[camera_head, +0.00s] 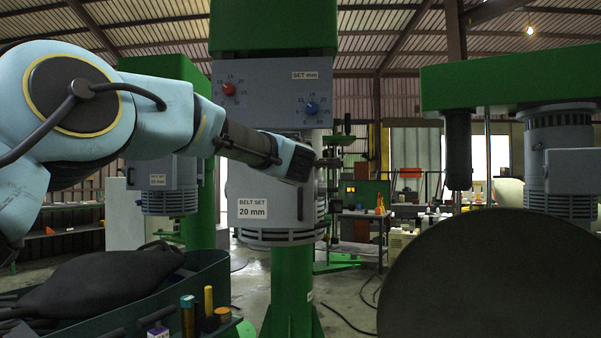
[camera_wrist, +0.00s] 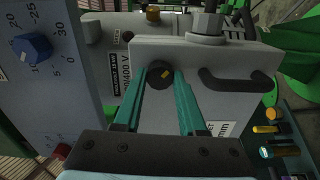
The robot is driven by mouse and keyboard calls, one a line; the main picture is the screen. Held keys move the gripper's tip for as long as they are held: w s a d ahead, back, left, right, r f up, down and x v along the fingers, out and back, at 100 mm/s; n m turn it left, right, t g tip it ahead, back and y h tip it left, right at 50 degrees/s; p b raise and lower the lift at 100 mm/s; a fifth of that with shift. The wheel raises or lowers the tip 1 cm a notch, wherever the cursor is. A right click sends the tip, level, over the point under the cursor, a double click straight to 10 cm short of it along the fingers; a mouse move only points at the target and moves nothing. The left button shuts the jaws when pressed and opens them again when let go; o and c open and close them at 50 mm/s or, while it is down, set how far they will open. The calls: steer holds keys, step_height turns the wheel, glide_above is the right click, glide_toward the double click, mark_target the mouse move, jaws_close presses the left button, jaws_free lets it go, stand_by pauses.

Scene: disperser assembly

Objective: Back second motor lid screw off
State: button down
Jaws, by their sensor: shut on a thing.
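The grey motor lid (camera_head: 275,190) with the "BELT SET 20 mm" label is on the green machine column in the head view. In the wrist view the grey lid (camera_wrist: 225,60) fills the middle. A round black screw knob (camera_wrist: 161,75) with a yellow mark is between the teal fingertips of my gripper (camera_wrist: 162,73), which is shut on it. Another dark screw knob with a yellow-brown mark (camera_wrist: 152,14) shows farther up, apart from my gripper. In the head view my arm reaches across the lid's top, and the fingertips and held screw are not clear.
A grey panel with a red dial (camera_head: 228,89) and a blue dial (camera_head: 312,108) sits just above my wrist. A black handle (camera_wrist: 235,82) sticks out right of the fingers. A dark round disc (camera_head: 495,275) stands at right. A tray (camera_head: 205,262) holds bottles at lower left.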

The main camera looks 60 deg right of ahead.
steer(key=shift+n, duration=0.4)
steer(key=shift+c, duration=2.4)
jaws_free()
steer(key=b+v, duration=0.4)
steer(key=v, duration=0.6)
steer(key=shift+a+b, duration=0.35)
steer(key=shift+s, duration=0.15)
